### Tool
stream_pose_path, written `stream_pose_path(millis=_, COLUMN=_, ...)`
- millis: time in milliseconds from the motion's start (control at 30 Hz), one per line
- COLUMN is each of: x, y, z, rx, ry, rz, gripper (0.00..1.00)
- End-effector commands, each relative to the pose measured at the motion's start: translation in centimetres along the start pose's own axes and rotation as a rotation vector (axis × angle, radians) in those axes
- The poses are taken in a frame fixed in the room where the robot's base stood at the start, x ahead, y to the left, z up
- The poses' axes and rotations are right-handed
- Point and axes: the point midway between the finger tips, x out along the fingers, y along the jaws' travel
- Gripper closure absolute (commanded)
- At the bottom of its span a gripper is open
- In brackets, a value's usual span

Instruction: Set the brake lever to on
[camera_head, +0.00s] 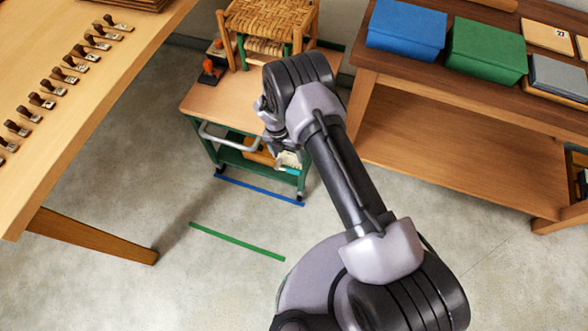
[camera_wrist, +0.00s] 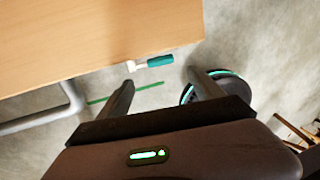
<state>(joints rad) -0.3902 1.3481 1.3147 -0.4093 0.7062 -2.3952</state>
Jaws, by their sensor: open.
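The trolley (camera_head: 207,98) has a wooden top, a green frame and a grey handle (camera_head: 230,146). In the wrist view its top (camera_wrist: 90,40) fills the upper left. A lever with a teal grip (camera_wrist: 158,61) and a pale stem projects from the top's edge; it seems to be the brake lever, and I cannot read its setting. My gripper (camera_wrist: 160,78) is open and empty, its fingers pointing toward the lever, which appears just beyond and between the tips. I cannot judge the depth gap. In the head view my arm covers the trolley's right side.
A woven seat (camera_head: 262,18) and an orange-and-dark item (camera_head: 209,70) stand on the trolley. Blue (camera_head: 258,190) and green (camera_head: 236,241) lines mark the floor. A bench with stamps (camera_head: 90,75) is left; a table with boxes (camera_head: 487,50) is right. The front floor is clear.

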Motion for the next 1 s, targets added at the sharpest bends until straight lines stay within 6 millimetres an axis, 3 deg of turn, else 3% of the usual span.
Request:
stream_pose_path(millis=33, x=2.2, y=0.0, z=-0.1, rx=0.001, ry=0.002, rz=-0.002, gripper=0.24)
stream_pose_path(millis=100, x=4.3, y=0.1, z=0.0, rx=0.003, ry=0.001, rz=-0.001, gripper=0.24)
stream_pose_path(millis=300, x=8.6, y=0.0, z=0.0, rx=0.004, ry=0.001, rz=0.001, gripper=0.24)
stream_pose_path(millis=500, x=10.2, y=0.0, z=0.0, rx=0.004, ry=0.000, rz=0.001, gripper=0.24)
stream_pose_path(millis=800, x=10.3, y=0.0, z=0.0, rx=0.005, ry=0.000, rz=0.001, gripper=0.24)
stream_pose_path(millis=1000, x=10.3, y=0.0, z=0.0, rx=0.005, ry=0.001, rz=0.001, gripper=0.63)
